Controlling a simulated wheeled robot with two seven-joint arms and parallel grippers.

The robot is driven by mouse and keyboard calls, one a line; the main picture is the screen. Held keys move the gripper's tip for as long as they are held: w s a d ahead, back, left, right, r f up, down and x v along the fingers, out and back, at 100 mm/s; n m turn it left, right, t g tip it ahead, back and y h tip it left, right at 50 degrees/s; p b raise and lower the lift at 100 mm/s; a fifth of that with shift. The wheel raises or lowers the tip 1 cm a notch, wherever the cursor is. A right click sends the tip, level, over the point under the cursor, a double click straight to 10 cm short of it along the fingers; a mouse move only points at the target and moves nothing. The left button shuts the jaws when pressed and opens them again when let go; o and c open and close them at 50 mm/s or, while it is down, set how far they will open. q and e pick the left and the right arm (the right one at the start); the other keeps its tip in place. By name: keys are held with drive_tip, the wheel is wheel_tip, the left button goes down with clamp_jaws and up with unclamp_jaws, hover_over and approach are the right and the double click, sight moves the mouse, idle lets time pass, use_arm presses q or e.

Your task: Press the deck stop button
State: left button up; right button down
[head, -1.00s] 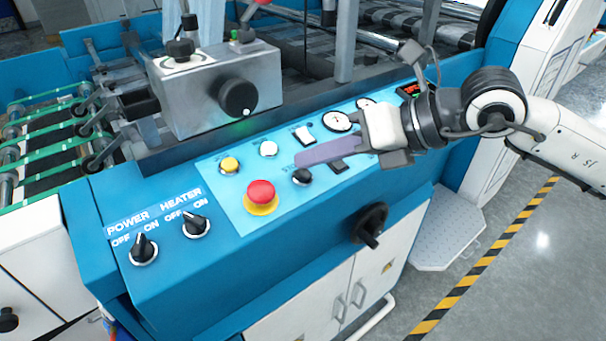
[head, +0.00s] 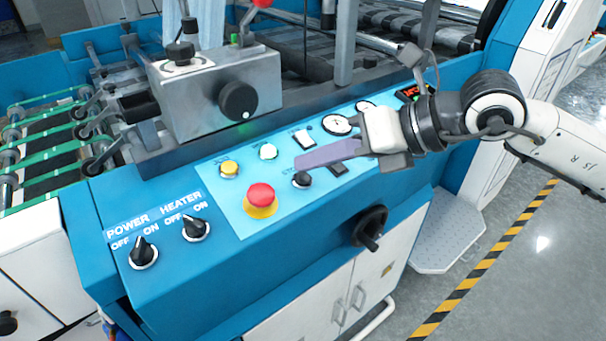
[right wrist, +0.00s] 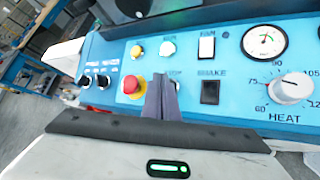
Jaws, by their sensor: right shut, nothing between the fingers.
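A small black button (head: 301,180) sits on the light blue panel, with a partly hidden label above it that seems to read "STOP". My right gripper (head: 299,161) reaches in from the right with its lilac fingers shut and empty. In the head view the fingertips are just above and behind the black button; I cannot tell whether they touch the panel. In the right wrist view the shut fingers (right wrist: 161,98) stand over the panel and cover much of the button and label. My left gripper is not in view.
A red mushroom button (head: 261,196) on a yellow base is left of the black button. A yellow button (head: 230,169) and a white button (head: 268,151) lie behind. A black rocker switch (right wrist: 210,92) and the HEAT knob (right wrist: 290,88) are to the right. A metal box (head: 215,85) rises behind.

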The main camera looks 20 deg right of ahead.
idle(0.4)
drive_tip(key=shift+f, duration=0.1)
drive_tip(key=shift+f+b, duration=0.4)
drive_tip(key=shift+b, duration=0.2)
drive_tip(key=shift+w, duration=0.1)
drive_tip(key=shift+f, duration=0.15)
idle(0.5)
drive_tip(key=shift+f+b, duration=0.25)
drive_tip(key=shift+b, duration=0.2)
drive_tip(key=shift+r, duration=0.1)
drive_tip(key=shift+r+p, duration=0.35)
drive_tip(key=shift+r, duration=0.4)
